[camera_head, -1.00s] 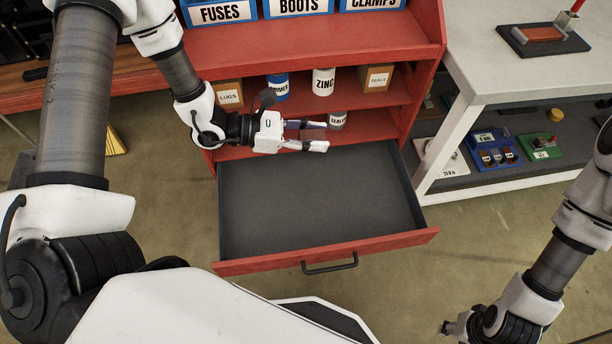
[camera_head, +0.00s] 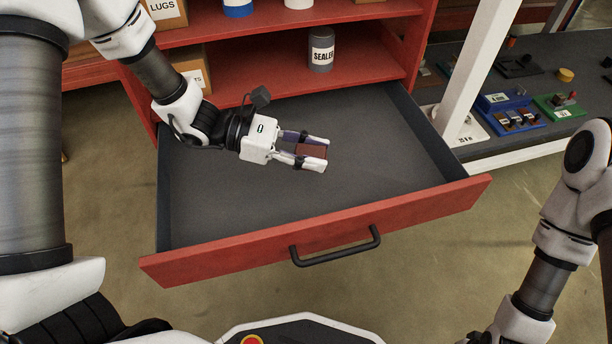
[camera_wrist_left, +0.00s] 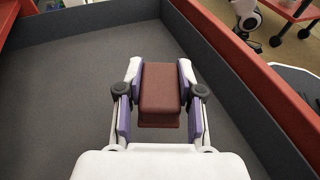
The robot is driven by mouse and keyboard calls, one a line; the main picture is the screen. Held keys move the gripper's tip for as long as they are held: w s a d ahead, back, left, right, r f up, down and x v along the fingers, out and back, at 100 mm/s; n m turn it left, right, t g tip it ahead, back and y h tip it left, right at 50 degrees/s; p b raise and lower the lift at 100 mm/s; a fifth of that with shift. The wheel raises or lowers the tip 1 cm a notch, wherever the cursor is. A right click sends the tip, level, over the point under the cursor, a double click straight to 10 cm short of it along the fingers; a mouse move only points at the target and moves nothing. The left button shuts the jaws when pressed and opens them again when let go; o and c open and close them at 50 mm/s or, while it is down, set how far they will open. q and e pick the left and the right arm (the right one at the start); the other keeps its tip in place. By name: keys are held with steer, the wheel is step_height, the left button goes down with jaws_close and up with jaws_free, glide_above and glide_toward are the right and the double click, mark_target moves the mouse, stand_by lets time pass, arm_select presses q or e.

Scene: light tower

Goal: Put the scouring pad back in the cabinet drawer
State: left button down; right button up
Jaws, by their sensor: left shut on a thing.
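The scouring pad (camera_head: 312,151) is a small reddish-brown block. My left gripper (camera_head: 314,152) is shut on it, one finger on each side; the pad also shows between the fingers in the left wrist view (camera_wrist_left: 160,92). The cabinet drawer (camera_head: 370,229) is pulled open, with a red front, a black handle (camera_head: 336,246) and a dark grey floor. The gripper and pad are over the inside of the drawer, near its middle. I cannot tell whether the pad touches the drawer floor. My right arm shows at the right edge of the head view, but its fingers are out of view.
The red cabinet shelf (camera_head: 270,86) above the drawer holds a grey sealer can (camera_head: 321,50) and a cardboard box (camera_head: 193,66). A bench at right carries blue (camera_head: 507,110) and green (camera_head: 560,106) trays on its lower shelf. The drawer floor around the gripper is bare.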

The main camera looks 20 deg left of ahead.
mark_target(312, 186)
arm_select(q)
step_height(312, 186, down, 7)
steer(key=b, duration=0.3)
steer(key=shift+f, duration=0.15)
steer(key=shift+r, duration=0.2)
steer(key=shift+f, duration=0.1)
steer(key=c, duration=0.7)
jaws_free()
steer(key=shift+c, duration=0.2)
